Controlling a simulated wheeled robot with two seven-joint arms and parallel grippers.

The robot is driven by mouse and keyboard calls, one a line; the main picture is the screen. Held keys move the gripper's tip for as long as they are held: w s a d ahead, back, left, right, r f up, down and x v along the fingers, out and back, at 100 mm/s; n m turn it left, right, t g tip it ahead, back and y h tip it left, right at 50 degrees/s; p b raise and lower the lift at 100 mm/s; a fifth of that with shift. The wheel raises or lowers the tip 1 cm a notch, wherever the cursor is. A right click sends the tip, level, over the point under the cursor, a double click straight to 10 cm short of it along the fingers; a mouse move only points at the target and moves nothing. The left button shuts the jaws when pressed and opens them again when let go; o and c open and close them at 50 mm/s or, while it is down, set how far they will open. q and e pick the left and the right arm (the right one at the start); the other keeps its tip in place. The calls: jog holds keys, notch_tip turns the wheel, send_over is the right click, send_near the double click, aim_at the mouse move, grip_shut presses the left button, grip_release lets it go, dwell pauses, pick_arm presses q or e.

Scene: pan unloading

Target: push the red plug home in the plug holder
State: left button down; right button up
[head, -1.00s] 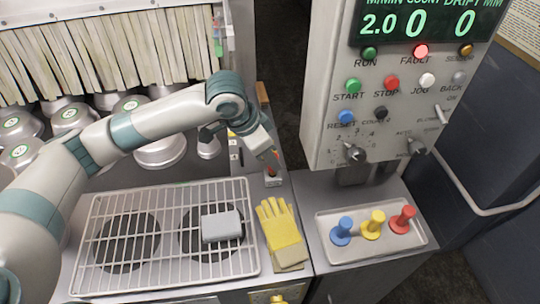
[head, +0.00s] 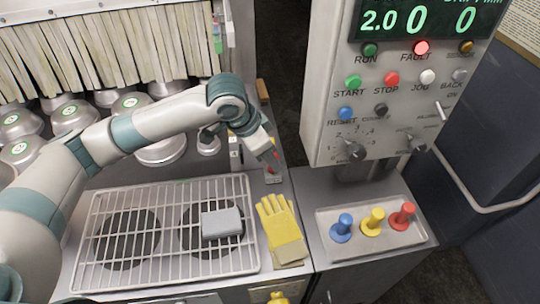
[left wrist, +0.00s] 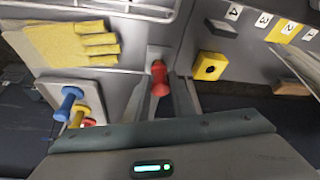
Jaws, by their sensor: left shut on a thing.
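My left gripper (head: 271,164) reaches in from the left and points down at the small grey plug holder (head: 272,177) on the counter behind the glove. It is shut on the red plug (left wrist: 160,78), which shows between its two fingers in the left wrist view. In the head view the fingers hide most of this plug. In the left wrist view the plug's far end is at the pale holder (left wrist: 157,52). How deep the plug sits in it I cannot tell. My right gripper is in neither view.
A yellow glove (head: 280,228) lies in front of the holder. A wire rack (head: 100,215) with a grey block (head: 221,225) is to the left. A tray (head: 385,246) with blue, yellow and red pegs is to the right, below a control panel (head: 330,130).

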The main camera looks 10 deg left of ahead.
pick_arm(q)
jog(key=shift+f, duration=0.6)
dwell(0.5)
jog(key=c, duration=1.4)
grip_release()
jog(key=shift+c, duration=0.2)
jog(key=shift+r, duration=0.15)
jog(key=b+v, duration=0.3)
jog(key=v, duration=1.4)
jog(key=shift+a, duration=0.1)
jog(key=shift+s, duration=0.15)
